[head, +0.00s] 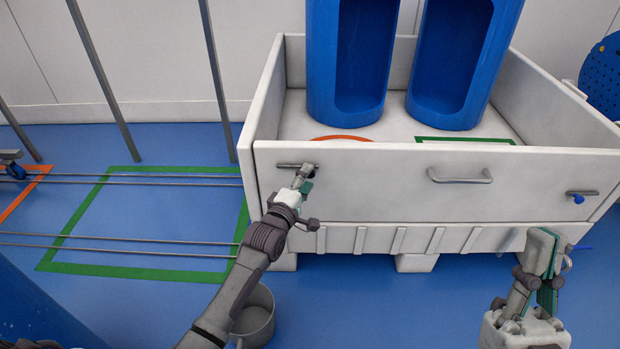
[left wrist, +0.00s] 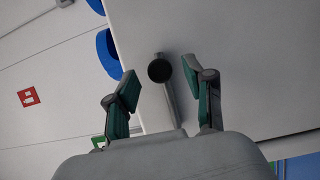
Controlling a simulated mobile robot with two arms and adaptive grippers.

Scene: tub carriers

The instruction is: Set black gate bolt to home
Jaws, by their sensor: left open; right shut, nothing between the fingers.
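The black gate bolt is at the upper left of the white gate (head: 380,190). Its steel rod (head: 285,165) lies horizontal in the head view. In the left wrist view, its round black knob (left wrist: 159,69) faces the camera. My left gripper (head: 307,178) is right at the bolt and hides part of it in the head view. In the left wrist view, the open fingers (left wrist: 160,84) stand on either side of the knob, apart from it. My right gripper (head: 550,272) is shut and empty, low at the right, in front of the gate and away from it.
A second bolt with a blue knob (head: 579,199) is on the gate's right end. A grey bar handle (head: 460,180) is mid-gate. Two blue tubs (head: 345,108) stand inside the white crate (head: 268,90). A grey pot (head: 255,318) is beneath my left arm.

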